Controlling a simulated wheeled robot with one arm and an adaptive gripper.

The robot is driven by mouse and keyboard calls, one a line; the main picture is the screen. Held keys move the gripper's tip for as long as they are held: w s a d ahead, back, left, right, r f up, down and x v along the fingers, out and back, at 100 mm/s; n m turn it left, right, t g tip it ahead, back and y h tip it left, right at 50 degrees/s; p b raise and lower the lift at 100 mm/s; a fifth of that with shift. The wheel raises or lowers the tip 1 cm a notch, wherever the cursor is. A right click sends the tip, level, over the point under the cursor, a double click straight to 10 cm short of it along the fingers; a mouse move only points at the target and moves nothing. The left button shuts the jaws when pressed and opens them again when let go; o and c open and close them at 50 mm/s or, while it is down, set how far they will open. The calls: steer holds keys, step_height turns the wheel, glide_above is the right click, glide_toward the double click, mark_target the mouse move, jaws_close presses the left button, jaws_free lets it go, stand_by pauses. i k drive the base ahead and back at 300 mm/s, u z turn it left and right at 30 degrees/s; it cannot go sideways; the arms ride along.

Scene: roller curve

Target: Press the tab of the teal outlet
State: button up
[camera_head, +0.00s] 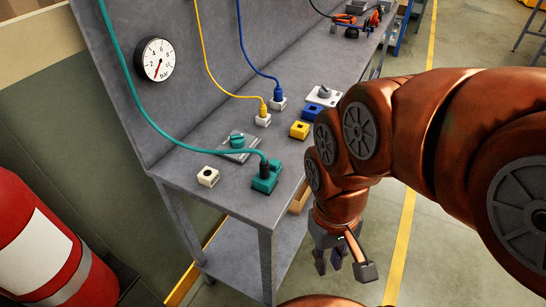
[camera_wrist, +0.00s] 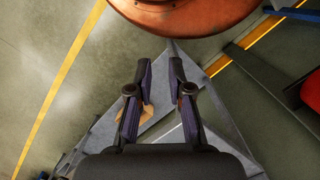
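The teal outlet (camera_head: 266,182) sits near the front corner of the grey workbench top. A dark plug on the teal cable (camera_head: 190,146) stands in it. The outlet's tab is too small to tell apart. My gripper (camera_head: 331,262) hangs off the bench's right side, lower than the top, to the right of and below the outlet in the head view, and apart from it. In the wrist view my gripper (camera_wrist: 160,74) shows two fingers spread with an empty gap between them. The outlet is not seen in the wrist view.
A cream box (camera_head: 207,176) and a plate with a teal knob (camera_head: 237,142) are near the outlet. Yellow (camera_head: 299,130) and blue (camera_head: 310,113) boxes lie further back. A gauge (camera_head: 154,60) is on the back panel. A red cylinder (camera_head: 40,245) stands left.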

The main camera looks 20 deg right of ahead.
mark_target(274, 164)
steer(key=u, duration=2.2)
steer(key=k, duration=1.2)
steer(key=u, duration=0.4)
